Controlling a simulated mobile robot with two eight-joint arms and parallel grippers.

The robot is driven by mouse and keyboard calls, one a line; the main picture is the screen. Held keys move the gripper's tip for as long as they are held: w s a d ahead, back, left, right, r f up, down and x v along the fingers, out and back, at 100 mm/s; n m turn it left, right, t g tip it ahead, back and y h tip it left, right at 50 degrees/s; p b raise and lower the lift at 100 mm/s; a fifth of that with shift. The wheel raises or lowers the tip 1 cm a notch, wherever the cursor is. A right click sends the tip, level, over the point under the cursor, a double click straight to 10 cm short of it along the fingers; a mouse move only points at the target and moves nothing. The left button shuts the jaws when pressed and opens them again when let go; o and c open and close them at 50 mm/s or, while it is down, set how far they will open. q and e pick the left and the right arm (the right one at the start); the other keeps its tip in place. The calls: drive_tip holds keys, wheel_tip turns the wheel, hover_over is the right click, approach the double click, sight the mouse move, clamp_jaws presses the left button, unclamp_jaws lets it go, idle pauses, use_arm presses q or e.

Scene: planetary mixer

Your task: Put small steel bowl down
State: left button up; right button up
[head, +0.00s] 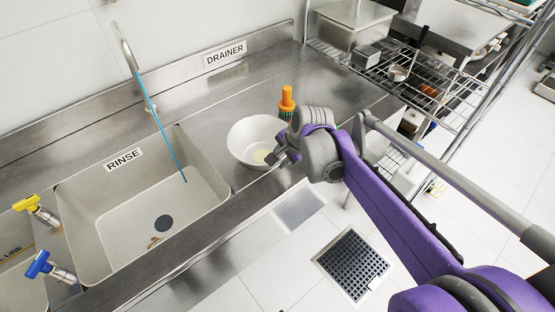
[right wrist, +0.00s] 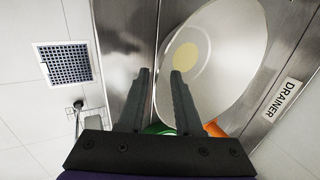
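The small bowl (head: 252,135), pale and shiny with a yellowish patch inside, sits upright on the steel drainer counter, close to its front edge. It fills the upper right of the right wrist view (right wrist: 232,50). My right gripper (head: 276,157) is at the bowl's near right rim. In the right wrist view its two fingers (right wrist: 161,72) are apart, with the rim running between them; one finger overlaps the bowl's inside, the other is outside. I see no clear contact. My left gripper is not in view.
An orange-topped, green-based item (head: 287,101) stands just behind the bowl. The rinse sink (head: 100,215) is to the left, with a hanging blue-hosed tap. A wire shelf rack (head: 440,100) stands at right. Free counter (head: 335,75) lies behind the bowl.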

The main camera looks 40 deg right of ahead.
drive_tip(key=v, duration=0.8)
drive_tip(key=s+a+f+n, duration=1.2)
drive_tip(key=a+n, duration=0.1)
drive_tip(key=n, duration=0.4)
drive_tip(key=shift+s+a+p, duration=0.3)
drive_tip(key=shift+s+p, duration=0.1)
drive_tip(key=shift+p, duration=0.05)
